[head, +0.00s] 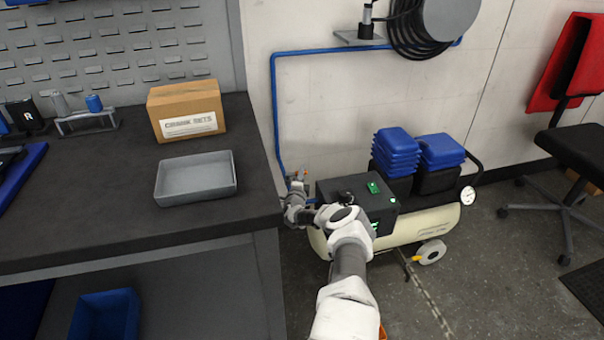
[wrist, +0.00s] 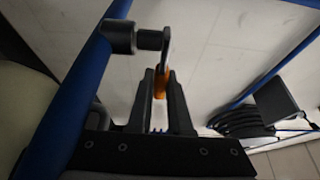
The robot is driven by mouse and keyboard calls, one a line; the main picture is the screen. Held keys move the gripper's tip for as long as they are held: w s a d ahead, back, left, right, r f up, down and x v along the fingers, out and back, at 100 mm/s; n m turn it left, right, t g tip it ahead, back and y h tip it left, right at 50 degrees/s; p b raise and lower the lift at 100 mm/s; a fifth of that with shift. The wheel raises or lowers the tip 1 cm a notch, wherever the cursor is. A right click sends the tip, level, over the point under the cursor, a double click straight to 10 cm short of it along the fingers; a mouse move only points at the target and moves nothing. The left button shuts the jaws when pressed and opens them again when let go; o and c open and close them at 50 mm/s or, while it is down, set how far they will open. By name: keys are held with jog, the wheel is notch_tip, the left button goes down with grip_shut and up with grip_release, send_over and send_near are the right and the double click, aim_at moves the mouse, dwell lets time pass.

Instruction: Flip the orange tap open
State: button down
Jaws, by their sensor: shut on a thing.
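The orange tap handle (wrist: 160,88) sits between the two dark fingers of my gripper (wrist: 160,74) in the wrist view. My gripper is shut on it. A dark grey fitting (wrist: 121,37) with a short stub lies just beyond the fingertips, beside the blue pipe (wrist: 82,75). In the head view my gripper (head: 297,190) is at the lower end of the blue wall pipe (head: 275,110), by the bench's right edge. Only a small bit of orange shows there, and my wrist hides much of the tap.
A cream compressor (head: 415,232) with a dark box and blue-topped parts stands right of my arm. The workbench (head: 110,215) on the left bears a grey tray (head: 196,196) and a cardboard box (head: 187,97). A black stool (head: 575,150) stands far right.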

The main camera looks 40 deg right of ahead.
jog(key=shift+s+a+m+g+h+b, duration=0.35)
jog(key=shift+m+g+h+b, duration=0.25)
jog(key=shift+m+g, duration=0.55)
jog(key=shift+s+a+m+g+h+b, duration=0.3)
jog(key=shift+m+g+h+b, duration=0.4)
jog(key=shift+g, duration=0.9)
jog(key=shift+s+a+m+g+h+b, duration=0.35)
jog(key=shift+m+g+h, duration=0.15)
jog(key=shift+m+g, duration=0.7)
jog(key=shift+g, duration=0.25)
jog(key=shift+d, duration=0.1)
jog(key=c, duration=0.8)
grip_release()
jog(key=shift+c, duration=0.2)
